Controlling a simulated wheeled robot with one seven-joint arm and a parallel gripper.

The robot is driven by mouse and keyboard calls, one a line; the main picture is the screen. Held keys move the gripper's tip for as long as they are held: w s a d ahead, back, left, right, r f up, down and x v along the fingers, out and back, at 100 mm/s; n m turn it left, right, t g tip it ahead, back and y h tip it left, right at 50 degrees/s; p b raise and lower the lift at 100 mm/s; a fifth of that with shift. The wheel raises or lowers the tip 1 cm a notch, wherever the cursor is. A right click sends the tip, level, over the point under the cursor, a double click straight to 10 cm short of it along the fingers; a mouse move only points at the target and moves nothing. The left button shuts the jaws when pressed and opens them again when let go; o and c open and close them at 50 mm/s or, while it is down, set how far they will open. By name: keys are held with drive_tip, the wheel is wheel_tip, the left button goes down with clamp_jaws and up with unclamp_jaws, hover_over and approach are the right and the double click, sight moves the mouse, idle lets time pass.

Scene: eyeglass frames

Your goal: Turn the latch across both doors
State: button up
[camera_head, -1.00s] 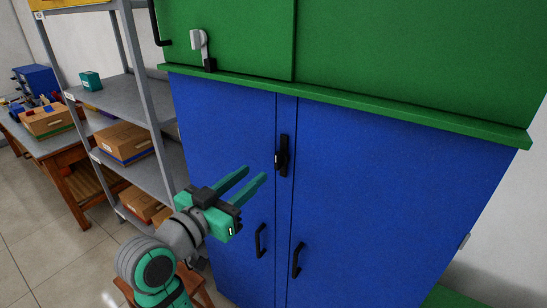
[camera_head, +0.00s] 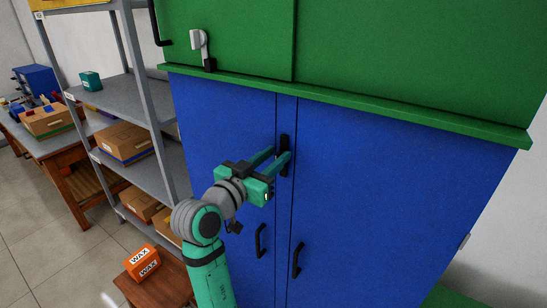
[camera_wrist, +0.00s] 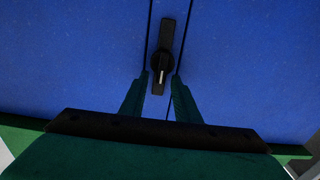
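The blue cabinet (camera_head: 380,190) has two doors with a narrow strip between them. A black latch (camera_head: 285,142) is mounted on that strip, with its plate upright. In the wrist view the latch (camera_wrist: 162,62) has a round hub with a knob that points along the strip, not across the doors. My gripper (camera_head: 278,158) is at the latch; in the wrist view its green fingertips (camera_wrist: 160,82) stand apart on either side of the latch's lower part. A gap shows between each finger and the knob. In the head view the fingers hide part of the latch.
Two black door handles (camera_head: 297,260) are below the latch. A green cabinet (camera_head: 400,50) with a protruding ledge and a grey latch (camera_head: 201,47) is above. A shelf rack (camera_head: 110,95) stands left. An orange WAX box (camera_head: 143,262) sits on a wooden stool (camera_head: 165,285).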

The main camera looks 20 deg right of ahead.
clamp_jaws()
drive_tip(key=shift+f, duration=0.15)
